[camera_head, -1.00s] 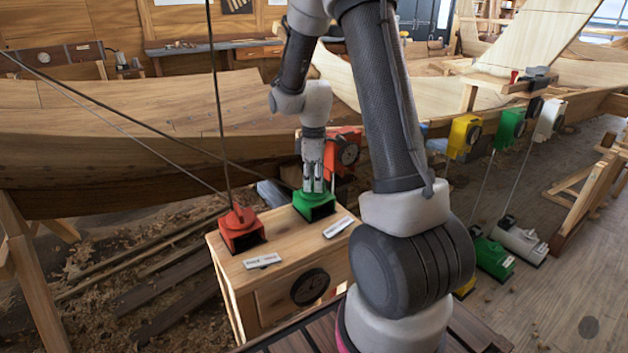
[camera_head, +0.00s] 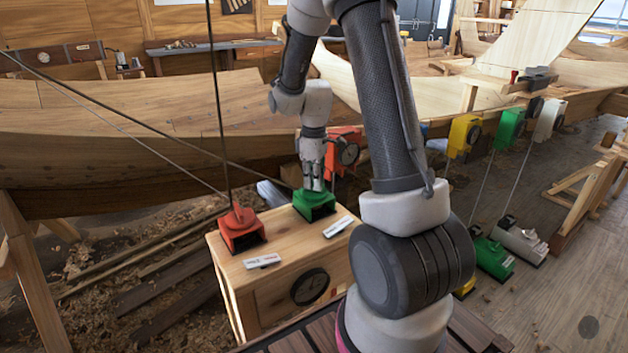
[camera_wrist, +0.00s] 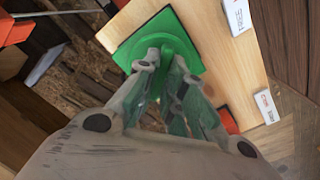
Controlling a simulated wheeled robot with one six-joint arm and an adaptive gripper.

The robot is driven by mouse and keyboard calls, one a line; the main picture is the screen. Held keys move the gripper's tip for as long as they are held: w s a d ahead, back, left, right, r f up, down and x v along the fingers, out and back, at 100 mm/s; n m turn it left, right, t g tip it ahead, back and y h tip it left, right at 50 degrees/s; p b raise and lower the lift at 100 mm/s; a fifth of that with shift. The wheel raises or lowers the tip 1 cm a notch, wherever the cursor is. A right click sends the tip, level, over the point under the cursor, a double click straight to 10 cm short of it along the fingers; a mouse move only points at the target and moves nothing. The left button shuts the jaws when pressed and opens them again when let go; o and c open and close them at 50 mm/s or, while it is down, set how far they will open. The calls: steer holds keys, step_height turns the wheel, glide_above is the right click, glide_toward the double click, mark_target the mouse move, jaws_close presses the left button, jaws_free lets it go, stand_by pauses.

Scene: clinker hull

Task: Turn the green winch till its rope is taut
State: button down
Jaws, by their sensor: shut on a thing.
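The green winch (camera_head: 314,205) sits on the wooden box beside the red winch (camera_head: 241,229). My gripper (camera_head: 313,187) points straight down over the green winch and is shut on its top part. In the wrist view the green winch (camera_wrist: 155,42) shows its base on the box top, with the fingers (camera_wrist: 165,75) closed around its knob. The fingers hide most of the knob. A dark rope runs down toward the green winch from the upper left; I cannot tell how taut it is.
The wooden box (camera_head: 225,270) bears a dial on its front and two white labels. A red unit with a dial (camera_head: 346,150) hangs behind my gripper. More coloured winches, including another green one (camera_head: 490,255), stand at the right. A planked hull (camera_head: 110,150) fills the back.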

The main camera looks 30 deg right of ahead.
steer(key=m, duration=0.4)
steer(key=shift+m, duration=2.2)
steer(key=c, duration=1.5)
jaws_free()
step_height(320, 180, up, 12)
steer(key=shift+r, duration=0.1)
